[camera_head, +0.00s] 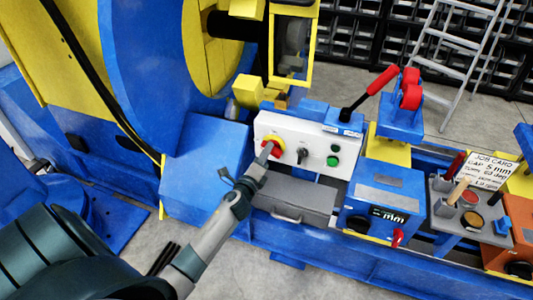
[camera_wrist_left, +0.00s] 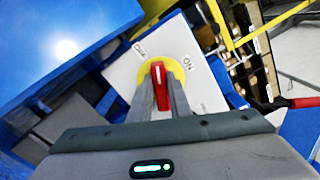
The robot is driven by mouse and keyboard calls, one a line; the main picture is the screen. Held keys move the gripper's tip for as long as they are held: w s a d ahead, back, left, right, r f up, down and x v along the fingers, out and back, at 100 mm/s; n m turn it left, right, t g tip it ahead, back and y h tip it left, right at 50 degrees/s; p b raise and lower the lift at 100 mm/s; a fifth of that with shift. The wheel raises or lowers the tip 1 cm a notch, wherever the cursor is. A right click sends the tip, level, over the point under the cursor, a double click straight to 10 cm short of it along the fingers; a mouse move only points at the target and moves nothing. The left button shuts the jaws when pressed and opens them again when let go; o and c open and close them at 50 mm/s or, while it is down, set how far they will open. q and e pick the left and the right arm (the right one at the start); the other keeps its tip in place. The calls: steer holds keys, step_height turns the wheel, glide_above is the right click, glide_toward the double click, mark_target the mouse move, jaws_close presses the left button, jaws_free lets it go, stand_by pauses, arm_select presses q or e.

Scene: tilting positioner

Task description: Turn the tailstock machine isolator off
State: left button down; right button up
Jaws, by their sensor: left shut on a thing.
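The isolator is a red rotary handle (camera_wrist_left: 158,75) on a yellow round plate (camera_wrist_left: 176,68), set in a white control panel (camera_head: 317,149). In the left wrist view OFF is printed upper left of the handle and ON to its right. The white line on the handle points up in that view, between the two labels. My left gripper (camera_head: 265,152) is at the panel's left end, shut on the red handle, one finger on each side. The fingers hide part of the handle and plate. My right gripper is not in view.
Right of the isolator the panel has a black selector (camera_head: 302,154) and a green button (camera_head: 332,161). A red-handled lever (camera_head: 370,92) rises behind the panel. A grey drawer box (camera_head: 294,200) sits below, and a blue box with a display (camera_head: 384,208) stands to the right.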

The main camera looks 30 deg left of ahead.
arm_select(q)
steer(key=shift+a+f+n, duration=0.1)
steer(key=shift+f+n, duration=0.05)
steer(key=shift+n, duration=1.1)
steer(key=shift+f+n, duration=0.1)
steer(key=shift+n, duration=1.15)
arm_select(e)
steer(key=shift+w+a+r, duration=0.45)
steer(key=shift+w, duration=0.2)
arm_select(q)
steer(key=c, duration=1.6)
jaws_free()
steer(key=shift+c, duration=0.2)
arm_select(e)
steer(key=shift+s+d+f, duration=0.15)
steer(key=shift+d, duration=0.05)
arm_select(q)
steer(key=shift+s, duration=0.15)
